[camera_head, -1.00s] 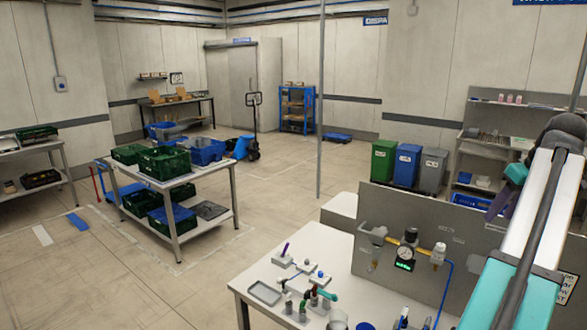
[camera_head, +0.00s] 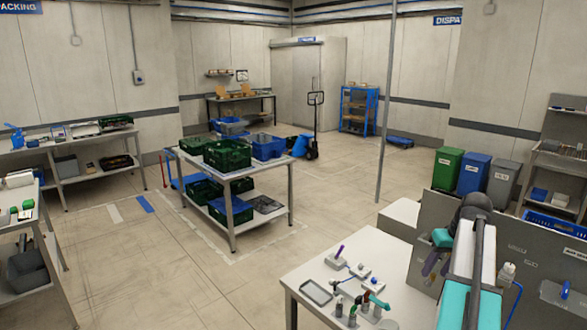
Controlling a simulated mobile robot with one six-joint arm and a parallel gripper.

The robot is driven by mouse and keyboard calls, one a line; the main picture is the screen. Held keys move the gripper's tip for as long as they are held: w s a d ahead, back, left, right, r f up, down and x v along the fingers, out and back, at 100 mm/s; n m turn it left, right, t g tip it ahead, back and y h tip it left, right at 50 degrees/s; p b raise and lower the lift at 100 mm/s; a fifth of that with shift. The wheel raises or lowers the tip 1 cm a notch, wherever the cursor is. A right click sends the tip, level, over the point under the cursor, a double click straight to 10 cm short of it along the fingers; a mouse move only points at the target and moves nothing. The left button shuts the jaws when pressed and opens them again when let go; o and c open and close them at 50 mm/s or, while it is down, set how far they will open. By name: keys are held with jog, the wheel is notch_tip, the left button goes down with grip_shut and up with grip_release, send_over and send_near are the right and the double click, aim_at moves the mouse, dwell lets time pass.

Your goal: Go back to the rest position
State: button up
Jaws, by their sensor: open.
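My arm rises from the lower right of the head view, with white and teal links and a dark elbow. My gripper (camera_head: 432,264) hangs beyond the elbow, a small dark purplish shape below a teal wrist part, in front of the grey panel (camera_head: 405,268). It is partly hidden by my own arm, and its fingertips are hard to make out. I see nothing held in it. The gripper is to the right of the white bench (camera_head: 300,272) with small tools and fittings.
A grey table (camera_head: 232,174) with green and blue crates stands mid-room. A pole (camera_head: 386,120) rises behind the bench. Green, blue and grey bins (camera_head: 474,174) stand at the right. Shelving tables (camera_head: 60,150) line the left. The floor (camera_head: 170,265) between is open.

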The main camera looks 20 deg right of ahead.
jog(key=w+a+f+n+g, duration=0.1)
jog(key=w+a+f, duration=0.4)
jog(key=a+f, duration=0.6)
jog(key=w+a+f+g, duration=0.1)
jog(key=w+a+f, duration=0.5)
jog(key=a, duration=0.8)
jog(key=s+a+f+n, duration=0.1)
jog(key=s+a+f, duration=0.1)
jog(key=a+f, duration=0.45)
jog(key=s+a+f+n+g, duration=0.1)
jog(key=s+a+f, duration=0.25)
jog(key=a, duration=0.65)
jog(key=s+a+f+n, duration=0.1)
jog(key=s+a+f, duration=0.1)
jog(key=a+f, duration=0.55)
jog(key=s+a+f+g+b, duration=0.1)
jog(key=s+f+g+b, duration=0.4)
jog(key=s+f+b, duration=0.8)
jog(key=s+f, duration=1.2)
jog(key=f, duration=0.5)
jog(key=shift+s+g, duration=0.4)
